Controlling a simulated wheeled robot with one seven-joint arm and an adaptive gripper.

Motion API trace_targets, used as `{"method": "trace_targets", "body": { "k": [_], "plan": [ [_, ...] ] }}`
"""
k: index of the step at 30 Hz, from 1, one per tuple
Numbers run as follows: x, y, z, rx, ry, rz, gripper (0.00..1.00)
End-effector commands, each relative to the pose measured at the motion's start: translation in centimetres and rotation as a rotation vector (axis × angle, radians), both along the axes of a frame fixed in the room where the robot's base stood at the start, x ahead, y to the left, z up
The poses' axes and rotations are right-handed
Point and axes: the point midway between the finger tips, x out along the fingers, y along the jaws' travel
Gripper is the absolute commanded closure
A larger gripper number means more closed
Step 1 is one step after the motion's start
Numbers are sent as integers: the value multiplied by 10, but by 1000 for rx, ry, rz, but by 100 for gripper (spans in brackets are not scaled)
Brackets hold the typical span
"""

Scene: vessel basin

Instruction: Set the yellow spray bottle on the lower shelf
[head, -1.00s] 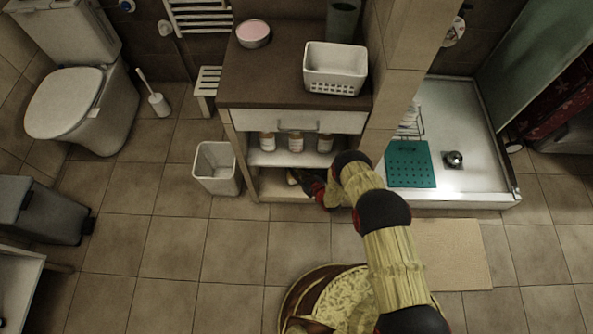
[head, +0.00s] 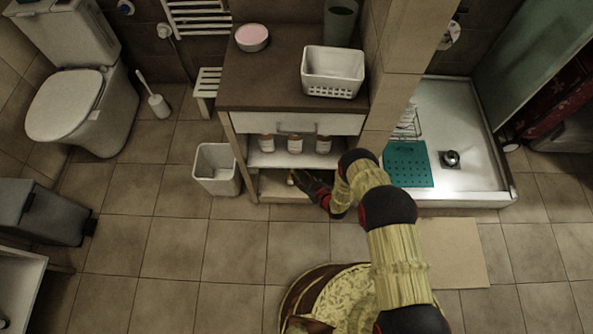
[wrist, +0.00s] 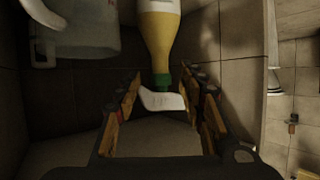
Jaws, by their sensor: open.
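The yellow spray bottle (wrist: 160,38), with a green collar and a white spray head, shows in the wrist view. It appears head-down in that picture, and its base is cut off by the top edge. My gripper (wrist: 160,90) is open, with its fingers on either side of the spray head and a visible gap at each side. In the head view my gripper (head: 308,183) reaches into the lower shelf (head: 270,187) of the cabinet. A small yellow patch of the bottle (head: 291,179) shows at its tip; the rest is hidden.
A white bin (head: 217,169) is left of the cabinet, and the shower tray (head: 468,180) is at right. A pale jug-like container (wrist: 85,35) is near the bottle in the wrist view.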

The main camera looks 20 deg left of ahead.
Motion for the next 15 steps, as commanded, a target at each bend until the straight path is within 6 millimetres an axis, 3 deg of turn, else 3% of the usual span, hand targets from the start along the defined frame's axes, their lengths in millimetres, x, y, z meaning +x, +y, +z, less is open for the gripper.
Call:
{"method": "trace_targets", "body": {
  "k": [6, 15],
  "plan": [
    [-26, -33, 19, -1, 2, -3, 60],
    [-42, -52, 28, 0, 0, 0, 60]
  ]
}}
